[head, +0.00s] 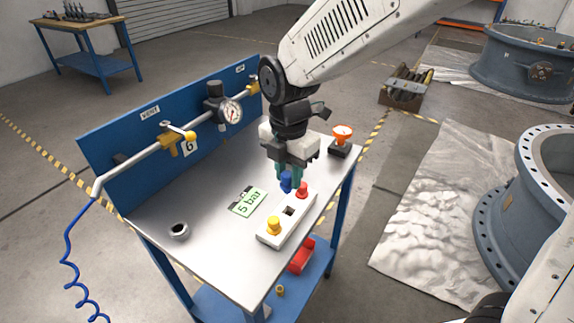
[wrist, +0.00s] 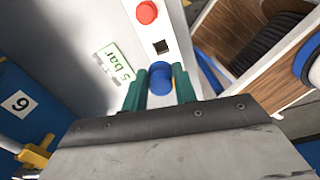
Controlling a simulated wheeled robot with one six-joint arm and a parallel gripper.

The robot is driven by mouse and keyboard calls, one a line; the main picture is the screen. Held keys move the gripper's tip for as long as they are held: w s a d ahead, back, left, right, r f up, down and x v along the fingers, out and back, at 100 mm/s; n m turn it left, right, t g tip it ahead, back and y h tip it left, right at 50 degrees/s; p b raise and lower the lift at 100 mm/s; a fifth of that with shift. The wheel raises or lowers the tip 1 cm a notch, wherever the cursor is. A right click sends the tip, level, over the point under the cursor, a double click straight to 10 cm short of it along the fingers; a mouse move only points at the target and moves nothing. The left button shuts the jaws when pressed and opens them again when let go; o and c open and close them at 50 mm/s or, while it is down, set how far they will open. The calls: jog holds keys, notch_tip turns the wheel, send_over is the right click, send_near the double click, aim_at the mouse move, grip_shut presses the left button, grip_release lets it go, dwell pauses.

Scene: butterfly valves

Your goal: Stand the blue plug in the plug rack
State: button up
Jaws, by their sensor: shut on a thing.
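The blue plug (head: 286,183) is held between the green fingers of my gripper (head: 291,176), above the bench. It also shows between the fingertips in the wrist view (wrist: 160,78). The white plug rack (head: 271,239) lies on the bench top. A yellow plug (head: 274,225) stands at its near end and a red plug (head: 302,189) at its far end. Between them is an empty square hole (head: 290,210), which shows in the wrist view (wrist: 161,47) just beyond the blue plug. The blue plug's lower end is hard to make out.
A green "5 bar" card (head: 248,202) and a small grey cup (head: 179,231) lie left of the rack. An orange knob on a dark block (head: 342,140) stands at the far right corner. A pipe with a gauge (head: 230,111) and yellow valve handle runs along the blue back panel.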

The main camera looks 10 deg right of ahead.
aim_at(290, 185)
jog(key=f, duration=0.3)
jog(key=shift+d+f, duration=0.2)
jog(key=shift+f, duration=1.15)
jog(key=shift+f, duration=1.15)
dwell(2.0)
jog(key=o, duration=1.5)
jog(key=shift+c, duration=0.2)
jog(key=shift+r, duration=3.75)
